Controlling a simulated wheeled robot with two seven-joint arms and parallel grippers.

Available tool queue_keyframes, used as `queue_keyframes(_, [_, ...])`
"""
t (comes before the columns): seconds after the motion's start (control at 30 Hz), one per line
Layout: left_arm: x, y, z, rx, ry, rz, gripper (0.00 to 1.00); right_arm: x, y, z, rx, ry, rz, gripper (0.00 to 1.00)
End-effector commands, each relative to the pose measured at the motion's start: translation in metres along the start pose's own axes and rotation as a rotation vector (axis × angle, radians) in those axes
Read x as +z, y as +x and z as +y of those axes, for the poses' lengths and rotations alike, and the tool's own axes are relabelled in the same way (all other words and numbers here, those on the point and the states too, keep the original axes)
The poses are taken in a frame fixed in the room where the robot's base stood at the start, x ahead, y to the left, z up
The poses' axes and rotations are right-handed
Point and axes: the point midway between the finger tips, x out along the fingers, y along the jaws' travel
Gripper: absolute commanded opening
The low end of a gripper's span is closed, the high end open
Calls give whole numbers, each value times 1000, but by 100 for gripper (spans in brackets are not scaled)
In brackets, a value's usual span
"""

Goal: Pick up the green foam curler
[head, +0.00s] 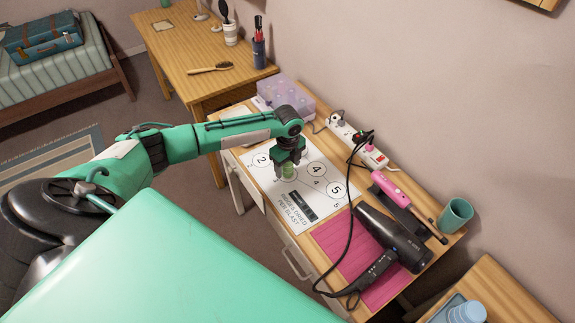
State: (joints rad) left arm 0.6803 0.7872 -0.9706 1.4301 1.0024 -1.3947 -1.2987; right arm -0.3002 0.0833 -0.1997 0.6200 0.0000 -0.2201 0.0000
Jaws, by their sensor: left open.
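The green foam curler (288,171) stands on a white printed sheet (309,217) with numbered circles, on the wooden dresser top. My left gripper (289,167) points down directly over the curler, with its fingers open around or just above the curler's top. I cannot tell whether they touch it. The gripper hides part of the curler and of the sheet. My right gripper is not in view.
A black hair dryer (390,238) lies on a pink mat (336,241), its cord looping beside the sheet. A pink styling tool (394,190), power strip (358,145), teal cup (455,214) and lilac box (288,95) are nearby.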

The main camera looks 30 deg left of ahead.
Motion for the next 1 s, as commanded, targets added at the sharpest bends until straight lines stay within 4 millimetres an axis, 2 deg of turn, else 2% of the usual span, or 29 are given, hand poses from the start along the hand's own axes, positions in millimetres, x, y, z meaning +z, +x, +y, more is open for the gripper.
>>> queue_keyframes(0.03, [0,0,0,0,0,0,60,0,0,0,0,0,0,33])
queue_keyframes(0.27, [0,0,0,0,0,0,14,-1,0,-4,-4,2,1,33])
queue_keyframes(0.57, [0,-2,0,-1,0,0,14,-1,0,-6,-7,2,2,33])
queue_keyframes(0.73, [0,-12,-1,-1,0,0,13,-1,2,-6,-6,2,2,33])
queue_keyframes(0.87, [1,-31,-1,-4,0,0,13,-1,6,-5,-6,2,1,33])
queue_keyframes(1.0, [1,-66,-2,-6,1,-1,13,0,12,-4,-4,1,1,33])
